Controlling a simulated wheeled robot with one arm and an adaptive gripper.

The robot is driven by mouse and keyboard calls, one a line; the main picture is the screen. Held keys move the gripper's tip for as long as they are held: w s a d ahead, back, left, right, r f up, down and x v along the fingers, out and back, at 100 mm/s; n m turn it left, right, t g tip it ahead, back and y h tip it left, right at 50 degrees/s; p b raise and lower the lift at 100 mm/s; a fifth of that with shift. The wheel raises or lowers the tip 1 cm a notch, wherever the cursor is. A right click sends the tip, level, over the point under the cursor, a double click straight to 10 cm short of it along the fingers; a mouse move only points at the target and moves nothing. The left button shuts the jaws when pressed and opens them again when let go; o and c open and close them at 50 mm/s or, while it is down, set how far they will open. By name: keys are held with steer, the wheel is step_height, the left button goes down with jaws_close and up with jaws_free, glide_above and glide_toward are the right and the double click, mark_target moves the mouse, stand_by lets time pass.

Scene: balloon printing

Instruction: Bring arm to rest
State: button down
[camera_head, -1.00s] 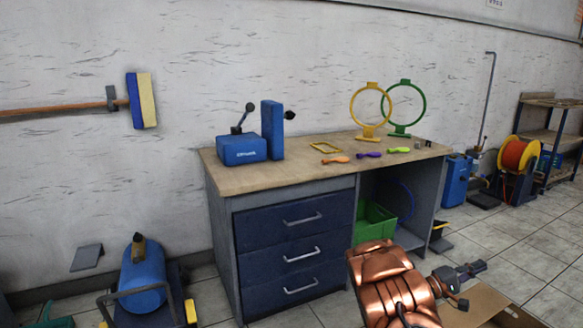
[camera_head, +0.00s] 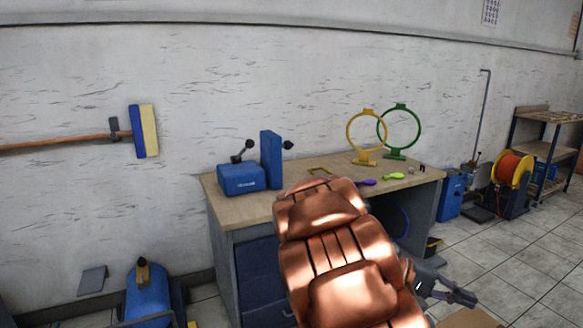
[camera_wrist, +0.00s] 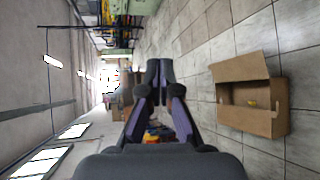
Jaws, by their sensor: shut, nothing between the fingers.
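My copper-coloured arm rises in front of the workbench in the head view, hiding part of the drawers and the orange balloon. My gripper (camera_head: 468,298) is at the lower right of that view, off the bench's right side and low over the floor. In the wrist view my gripper (camera_wrist: 159,70) has its dark fingertips together with nothing between them. It points down the length of the room and touches nothing that I can see.
The workbench (camera_head: 235,196) carries a blue machine (camera_head: 241,179), a yellow ring stand (camera_head: 363,156), a green ring stand (camera_head: 396,154) and small balloons. An open cardboard box (camera_wrist: 270,118) stands on the tiled floor. Open floor (camera_head: 525,255) lies at the right.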

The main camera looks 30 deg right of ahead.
steer(key=a+r+n+t+y+p, duration=0.2)
steer(key=a+p, duration=0.3)
steer(key=a, duration=0.7)
steer(key=a+r+n+t+y+p, duration=0.3)
steer(key=a+r+t+y+p, duration=0.1)
steer(key=a, duration=0.9)
steer(key=a+r+n+t+y+p, duration=0.3)
steer(key=a+p, duration=0.2)
steer(key=a, duration=0.8)
steer(key=shift+s+r+t+p, duration=0.15)
steer(key=shift+t+p, duration=0.15)
steer(key=shift+t, duration=0.1)
steer(key=shift+d, duration=0.1)
